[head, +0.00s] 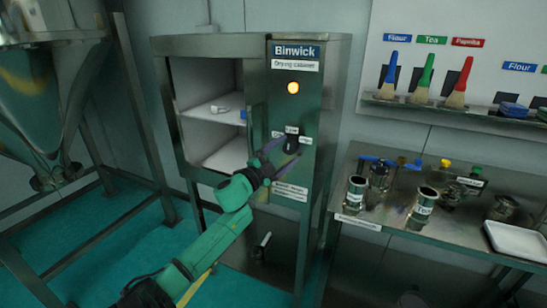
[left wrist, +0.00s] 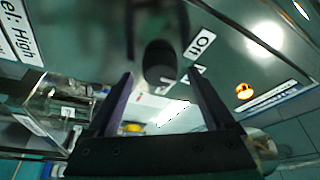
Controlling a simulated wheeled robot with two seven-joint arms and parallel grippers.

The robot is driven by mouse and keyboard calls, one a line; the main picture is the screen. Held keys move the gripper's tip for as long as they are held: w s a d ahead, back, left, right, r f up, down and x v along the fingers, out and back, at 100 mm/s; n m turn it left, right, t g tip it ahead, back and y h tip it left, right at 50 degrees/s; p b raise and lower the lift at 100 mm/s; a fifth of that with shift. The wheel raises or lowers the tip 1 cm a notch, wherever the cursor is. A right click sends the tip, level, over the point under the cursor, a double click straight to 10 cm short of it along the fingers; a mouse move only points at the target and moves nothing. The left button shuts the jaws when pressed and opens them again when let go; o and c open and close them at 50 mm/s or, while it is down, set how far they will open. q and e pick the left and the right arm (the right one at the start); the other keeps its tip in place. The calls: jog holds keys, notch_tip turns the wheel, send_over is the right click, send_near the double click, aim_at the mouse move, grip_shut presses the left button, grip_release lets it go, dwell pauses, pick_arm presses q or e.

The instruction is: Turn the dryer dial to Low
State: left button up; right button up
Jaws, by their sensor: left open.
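The dryer dial (head: 291,145) is a dark knob on the front panel of the steel drying cabinet (head: 325,110), below a lit orange lamp. It also shows in the left wrist view (left wrist: 160,62) as a dark rounded knob. Small white labels surround it; one reads "Off" (left wrist: 203,43), the others are too small or cut off to read surely. My left gripper (head: 288,150) is in front of the panel at the dial. Its fingers are apart, one on each side of the dial in the wrist view; contact cannot be told. My right gripper is not in view.
The cabinet's open compartment (head: 215,108) with white shelves is left of the panel. A steel table (head: 400,220) with metal cups and a white tray (head: 517,241) stands at right. A rack with coloured brushes (head: 424,78) hangs above. A steel hopper (head: 45,90) stands left.

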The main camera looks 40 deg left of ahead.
pick_arm(q)
jog(key=s+f+b, duration=0.1)
jog(key=s+f, duration=0.1)
jog(key=s, duration=1.2)
jog(key=shift+f+b, duration=0.35)
jog(key=shift+b, duration=0.05)
jog(key=shift+a+f, duration=0.1)
